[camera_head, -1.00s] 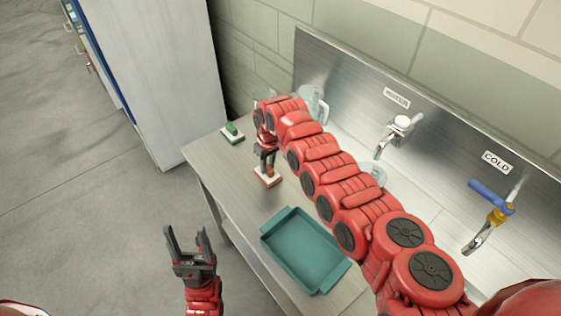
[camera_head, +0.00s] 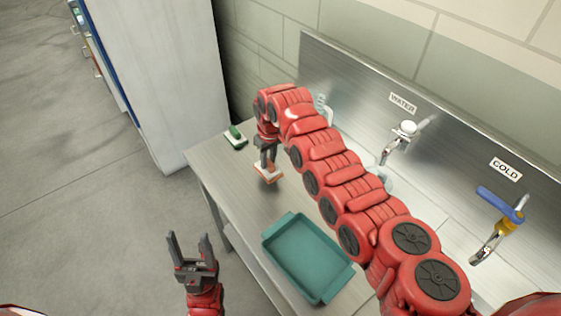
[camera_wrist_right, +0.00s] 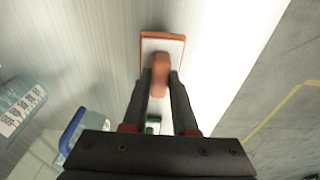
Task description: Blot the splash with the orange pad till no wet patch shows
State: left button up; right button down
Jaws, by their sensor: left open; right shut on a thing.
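The orange pad (camera_head: 268,175) is at the left part of the steel counter. In the right wrist view it shows an orange edge, a pale plate (camera_wrist_right: 176,47) and an orange handle (camera_wrist_right: 160,68). My right gripper (camera_head: 267,163) is shut on that handle, its fingers (camera_wrist_right: 161,82) on either side. The pad is over the counter, seemingly slightly raised; I cannot be sure whether it touches. No wet splash can be made out; the pad and arm may hide some of the counter. My left gripper (camera_head: 189,238) is open and empty, over the floor in front of the counter.
A green pad (camera_head: 236,137) lies at the counter's far left corner. A teal tray (camera_head: 270,243) stands near the front edge. Clear vessels (camera_head: 322,106) are behind my right arm. Two taps, WATER (camera_head: 405,130) and COLD (camera_head: 500,200), stick out from the backsplash.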

jog(key=shift+w+a+r, duration=0.15)
jog(key=shift+w+r, duration=0.05)
jog(key=shift+r, duration=0.25)
jog(key=shift+s+r, duration=0.1)
jog(key=shift+r, duration=1.65)
